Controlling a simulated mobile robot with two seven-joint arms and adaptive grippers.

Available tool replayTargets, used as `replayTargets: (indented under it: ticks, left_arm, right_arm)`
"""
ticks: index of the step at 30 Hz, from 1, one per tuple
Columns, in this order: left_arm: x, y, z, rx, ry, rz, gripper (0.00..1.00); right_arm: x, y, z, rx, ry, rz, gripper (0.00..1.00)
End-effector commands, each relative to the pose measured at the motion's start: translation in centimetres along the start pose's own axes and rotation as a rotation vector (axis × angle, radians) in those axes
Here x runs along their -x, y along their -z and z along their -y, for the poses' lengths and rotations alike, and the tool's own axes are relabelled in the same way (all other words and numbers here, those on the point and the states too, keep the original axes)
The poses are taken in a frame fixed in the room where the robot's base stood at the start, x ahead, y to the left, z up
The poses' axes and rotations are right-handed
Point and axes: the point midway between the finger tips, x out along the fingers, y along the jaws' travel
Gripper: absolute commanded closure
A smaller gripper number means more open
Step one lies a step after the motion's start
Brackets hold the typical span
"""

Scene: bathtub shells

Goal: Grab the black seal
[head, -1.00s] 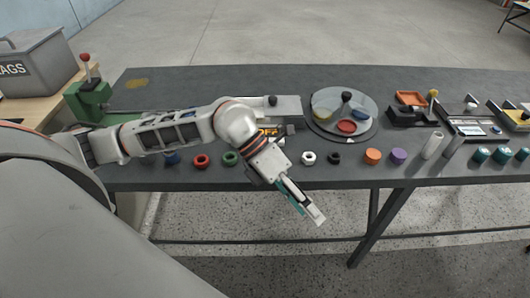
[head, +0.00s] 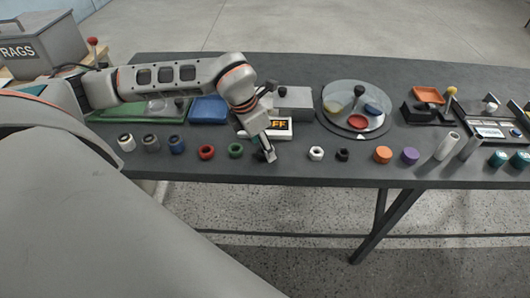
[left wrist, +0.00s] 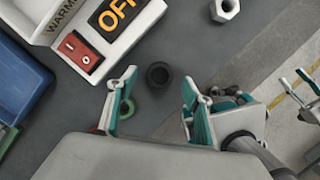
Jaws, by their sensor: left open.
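The black seal (left wrist: 159,75) is a short dark ring lying on the dark grey table. In the left wrist view it shows between and just beyond the two fingers of my left gripper (left wrist: 159,80), which is open and empty. In the head view my left gripper (head: 266,155) points down near the table's front edge, between the green ring and the white nut. It mostly hides the seal there. A pale and teal part at the right edge of the left wrist view looks like my right gripper (left wrist: 300,82); its jaw state is unclear.
A green ring (head: 236,150) lies close left of my gripper, with a red ring (head: 207,152) beyond. To the right are a white nut (head: 316,153) and a black nut-like piece (head: 343,154). A white OFF box (head: 280,130) stands behind. The table's front edge is near.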

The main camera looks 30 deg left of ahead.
Motion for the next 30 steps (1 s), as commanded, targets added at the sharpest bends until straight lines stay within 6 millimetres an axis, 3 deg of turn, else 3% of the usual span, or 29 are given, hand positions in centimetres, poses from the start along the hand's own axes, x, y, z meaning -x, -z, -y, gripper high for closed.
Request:
replayTargets:
  ticks: [4,12,16,17,30]
  left_arm:
    - [-1.6,0.0,0.0,0.000,0.001,-0.001,0.49]
    - [-1.9,-0.1,0.0,-0.001,0.001,0.001,0.49]
    - [-1.8,-0.1,0.0,-0.001,0.001,0.001,0.80]
    - [-1.8,-0.1,0.0,-0.001,0.001,0.001,0.84]
    - [-1.4,-0.2,0.0,0.000,0.000,0.002,0.84]
  right_arm:
    - [-0.1,-0.1,0.0,0.000,0.000,0.001,0.57]
    - [-0.1,-0.1,0.0,0.000,0.000,0.000,0.57]
    - [-0.1,-0.1,0.0,0.000,-0.001,0.000,0.57]
    - [-0.1,-0.1,0.0,0.000,-0.001,0.000,0.57]
    - [-0.1,0.0,-0.1,0.000,-0.001,-0.001,0.57]
